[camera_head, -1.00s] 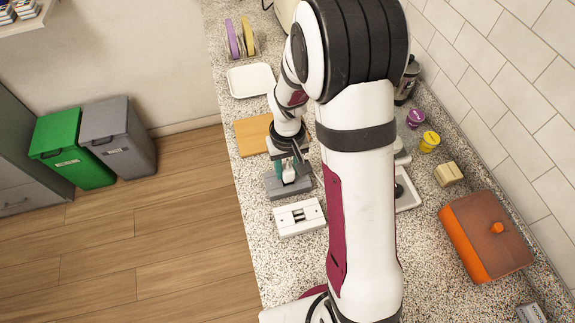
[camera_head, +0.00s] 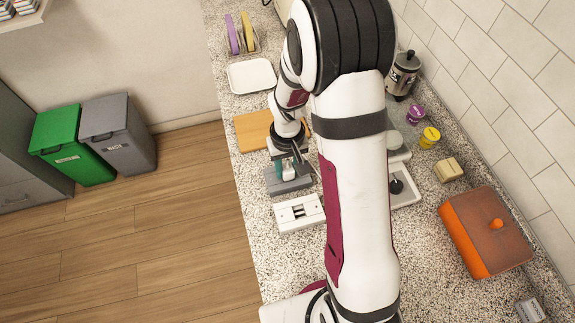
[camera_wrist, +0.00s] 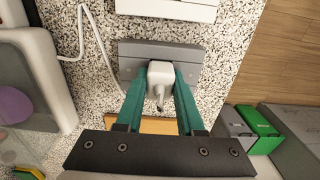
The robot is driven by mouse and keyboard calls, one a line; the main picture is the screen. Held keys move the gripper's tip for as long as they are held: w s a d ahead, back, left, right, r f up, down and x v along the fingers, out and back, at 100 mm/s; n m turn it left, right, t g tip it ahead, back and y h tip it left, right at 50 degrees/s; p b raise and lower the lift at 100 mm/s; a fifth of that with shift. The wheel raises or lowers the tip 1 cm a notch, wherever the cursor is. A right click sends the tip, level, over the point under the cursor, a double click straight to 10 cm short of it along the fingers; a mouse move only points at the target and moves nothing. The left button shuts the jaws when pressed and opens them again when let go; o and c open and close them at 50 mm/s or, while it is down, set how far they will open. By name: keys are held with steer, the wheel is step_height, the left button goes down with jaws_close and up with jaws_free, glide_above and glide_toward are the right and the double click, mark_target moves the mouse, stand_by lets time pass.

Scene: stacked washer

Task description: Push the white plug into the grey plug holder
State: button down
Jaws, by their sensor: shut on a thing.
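The white plug (camera_wrist: 160,74) is held between the green fingers of my gripper (camera_wrist: 158,88) in the wrist view. The grey plug holder (camera_wrist: 185,53) lies right under and behind the plug, flat on the speckled counter. Whether the plug is seated in it or just above it I cannot tell. In the head view my gripper (camera_head: 288,172) is small and stands over the grey holder (camera_head: 290,187), with the plug partly hidden by the fingers. A white cord (camera_wrist: 84,30) lies on the counter to the left in the wrist view.
A white socket block (camera_head: 300,213) stands just in front of the holder. A wooden board (camera_head: 253,131) and a white tray (camera_head: 251,76) lie behind. A white sink-like tray (camera_head: 404,188), yellow jar (camera_head: 429,138) and orange-brown box (camera_head: 486,232) are to the right.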

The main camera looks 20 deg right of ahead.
steer(key=shift+f, duration=0.1)
steer(key=shift+c, duration=2.2)
jaws_free()
step_height(320, 180, up, 16)
steer(key=s+a+r+m+y, duration=0.1)
steer(key=s+a+m, duration=0.1)
steer(key=s, duration=0.9)
steer(key=s+a+r+m, duration=0.1)
steer(key=s+a+m, duration=0.1)
steer(key=s, duration=0.8)
steer(key=shift+s+a+r+m+y, duration=0.3)
steer(key=shift+s+m+y, duration=0.1)
steer(key=shift+m, duration=0.4)
